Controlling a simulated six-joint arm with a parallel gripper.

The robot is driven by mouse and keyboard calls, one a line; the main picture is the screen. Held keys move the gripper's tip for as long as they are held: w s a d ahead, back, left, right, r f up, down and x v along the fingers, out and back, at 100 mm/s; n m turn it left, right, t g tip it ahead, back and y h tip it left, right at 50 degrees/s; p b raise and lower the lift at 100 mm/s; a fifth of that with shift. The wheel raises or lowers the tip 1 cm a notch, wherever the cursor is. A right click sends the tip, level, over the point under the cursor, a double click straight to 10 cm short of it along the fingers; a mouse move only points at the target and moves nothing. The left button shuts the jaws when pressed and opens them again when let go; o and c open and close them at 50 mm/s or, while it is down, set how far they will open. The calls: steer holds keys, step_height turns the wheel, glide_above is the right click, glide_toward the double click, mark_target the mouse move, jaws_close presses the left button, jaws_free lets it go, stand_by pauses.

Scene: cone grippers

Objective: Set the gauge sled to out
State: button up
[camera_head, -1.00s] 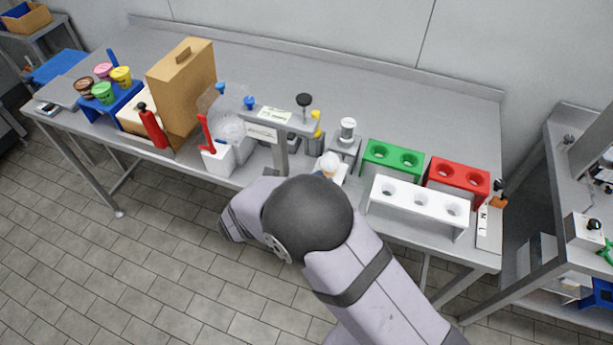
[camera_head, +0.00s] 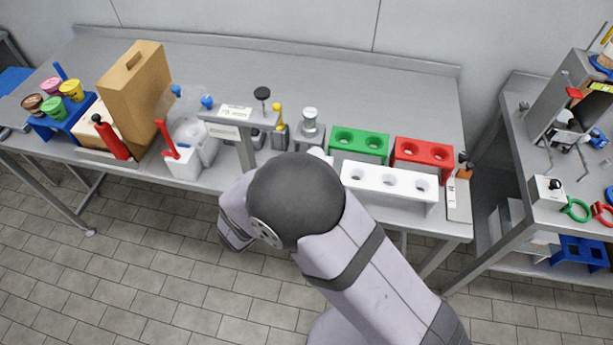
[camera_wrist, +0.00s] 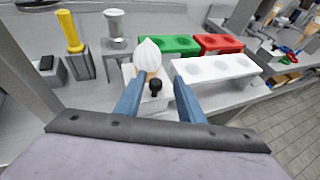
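A white block with a black knob (camera_wrist: 155,87), seemingly the gauge sled (camera_wrist: 149,104), stands at the table's front edge in the wrist view. A white swirl-topped piece (camera_wrist: 148,55) stands right behind the knob. My gripper (camera_wrist: 159,80) has its two blue fingers apart, one on each side of the knob. I cannot tell whether either finger touches it. In the head view my arm hides the block and nearly all of the swirl. No in or out marking is legible.
A white rack (camera_head: 390,182), green rack (camera_head: 360,143) and red rack (camera_head: 423,158) stand to the right. A grey overhead frame (camera_head: 240,125) stands to the left, with a yellow-handled tool (camera_wrist: 74,45) nearby. The table's back strip is clear.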

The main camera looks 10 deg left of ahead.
steer(key=shift+s+a, duration=0.1)
steer(key=shift+a, duration=0.05)
steer(key=b+v, duration=0.2)
steer(key=v, duration=0.5)
stand_by(0.3)
steer(key=shift+r, duration=0.1)
